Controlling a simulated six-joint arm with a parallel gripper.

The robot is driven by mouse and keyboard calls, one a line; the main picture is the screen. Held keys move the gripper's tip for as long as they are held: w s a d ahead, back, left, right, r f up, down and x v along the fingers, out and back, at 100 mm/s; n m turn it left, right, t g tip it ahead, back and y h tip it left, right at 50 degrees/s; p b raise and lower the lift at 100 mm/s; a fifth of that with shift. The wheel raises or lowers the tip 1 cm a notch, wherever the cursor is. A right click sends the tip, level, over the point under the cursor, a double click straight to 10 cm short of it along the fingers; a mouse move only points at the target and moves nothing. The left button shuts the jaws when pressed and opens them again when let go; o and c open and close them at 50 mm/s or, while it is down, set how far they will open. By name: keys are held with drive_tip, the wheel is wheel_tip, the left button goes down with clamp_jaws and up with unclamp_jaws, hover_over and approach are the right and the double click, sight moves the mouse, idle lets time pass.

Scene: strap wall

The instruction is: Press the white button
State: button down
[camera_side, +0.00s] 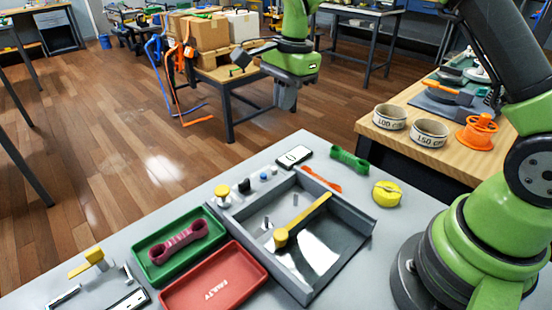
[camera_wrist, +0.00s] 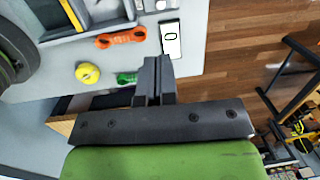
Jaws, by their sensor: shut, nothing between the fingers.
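A row of small buttons stands along the back-left edge of the grey tray in the side view. It runs from a yellow one (camera_side: 222,190) past a black one (camera_side: 243,186) to a blue one (camera_side: 264,175). A small pale button (camera_side: 274,169), which looks white, is at the far end near the phone. In the wrist view a pale button (camera_wrist: 160,5) shows at the top edge, partly cut off. My gripper (camera_side: 286,104) is shut and empty, above and beyond the table's far edge. Its fingers also show in the wrist view (camera_wrist: 153,68), apart from the buttons.
A phone (camera_side: 294,156) lies close to the pale button. The grey tray (camera_side: 352,251) holds a yellow-handled tool (camera_side: 303,221). Green (camera_side: 349,159) and orange (camera_side: 321,179) pieces and a yellow round piece (camera_side: 386,194) lie nearby. Green (camera_side: 151,268) and red (camera_side: 215,285) trays are at left.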

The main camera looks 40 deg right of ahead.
sight(276, 169)
drive_tip(key=shift+w+d+f, duration=0.1)
drive_tip(key=shift+w+f, duration=0.1)
drive_tip(key=shift+f, duration=0.35)
drive_tip(key=f, duration=0.4)
drive_tip(key=a+f, duration=0.1)
drive_tip(key=f, duration=0.9)
drive_tip(key=shift+w+a, duration=0.2)
drive_tip(key=shift+w, duration=0.15)
drive_tip(key=shift+a+f, duration=0.1)
drive_tip(key=shift+f, duration=0.85)
drive_tip(key=shift+s, duration=0.1)
wheel_tip(276, 169, up, 15)
drive_tip(key=d, duration=0.1)
drive_tip(key=shift+d+f, duration=0.15)
drive_tip(key=shift+d, duration=0.1)
